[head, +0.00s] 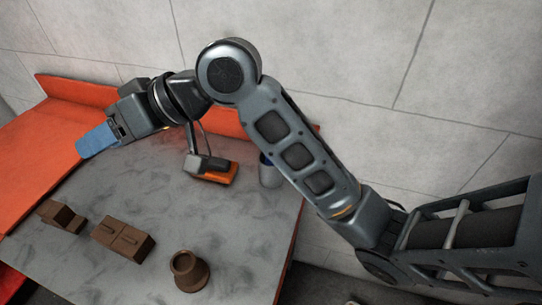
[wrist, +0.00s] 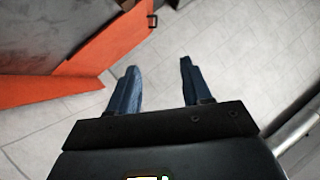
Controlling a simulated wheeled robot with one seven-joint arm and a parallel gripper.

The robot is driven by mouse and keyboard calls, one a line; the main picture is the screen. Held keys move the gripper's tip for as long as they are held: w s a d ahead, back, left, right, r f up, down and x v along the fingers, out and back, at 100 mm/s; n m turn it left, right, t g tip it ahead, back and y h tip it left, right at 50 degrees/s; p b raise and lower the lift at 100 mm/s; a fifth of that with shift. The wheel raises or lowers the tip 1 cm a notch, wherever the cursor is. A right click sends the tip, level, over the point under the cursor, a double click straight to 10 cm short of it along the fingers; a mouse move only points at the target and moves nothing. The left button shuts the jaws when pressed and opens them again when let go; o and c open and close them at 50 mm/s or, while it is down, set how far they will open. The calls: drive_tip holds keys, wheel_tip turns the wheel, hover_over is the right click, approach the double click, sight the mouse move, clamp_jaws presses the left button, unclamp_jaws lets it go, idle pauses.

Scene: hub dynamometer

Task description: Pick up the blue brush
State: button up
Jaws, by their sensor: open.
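I cannot make out a blue brush for certain in either view. A blue and pale object (head: 268,172) stands on the table, partly hidden behind my arm, and I cannot tell what it is. My gripper (head: 92,146) is at the upper left in the head view, over the orange edge side of the table. Its blue fingers also show in the wrist view (wrist: 159,75), spread apart with nothing between them.
The grey table (head: 235,230) has an orange border (head: 35,165). On it are an orange and grey tool (head: 213,169), brown blocks (head: 122,239) and (head: 60,216), and a brown vase-like piece (head: 188,271). A pale wall (head: 330,50) rises behind. The table's middle is mostly clear.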

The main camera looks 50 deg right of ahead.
drive_tip(key=s+d+g+h, duration=0.2)
drive_tip(key=d+g+h, duration=0.1)
drive_tip(key=d, duration=0.5)
drive_tip(key=s+d+f+n+g+h, duration=0.1)
drive_tip(key=s+d+g+h, duration=0.1)
drive_tip(key=d, duration=0.6)
drive_tip(key=s+d+f+g+h, duration=0.1)
drive_tip(key=s+d+g+h, duration=0.2)
drive_tip(key=d, duration=0.6)
drive_tip(key=shift+s+f+n+g+h, duration=0.2)
drive_tip(key=shift+s+n+g+h, duration=0.15)
drive_tip(key=shift+s+h, duration=0.3)
drive_tip(key=shift+d+f, duration=0.15)
drive_tip(key=shift+d, duration=0.1)
drive_tip(key=shift+s+d+f, duration=0.1)
drive_tip(key=shift+f, duration=0.3)
drive_tip(key=shift+f+b, duration=0.6)
drive_tip(key=shift+f, duration=0.35)
wheel_tip(320, 180, down, 5)
drive_tip(key=b, duration=0.4)
drive_tip(key=shift+s+r+b, duration=0.1)
drive_tip(key=shift+s+b, duration=0.05)
drive_tip(key=shift+b, duration=0.25)
drive_tip(key=shift+c, duration=0.5)
clamp_jaws()
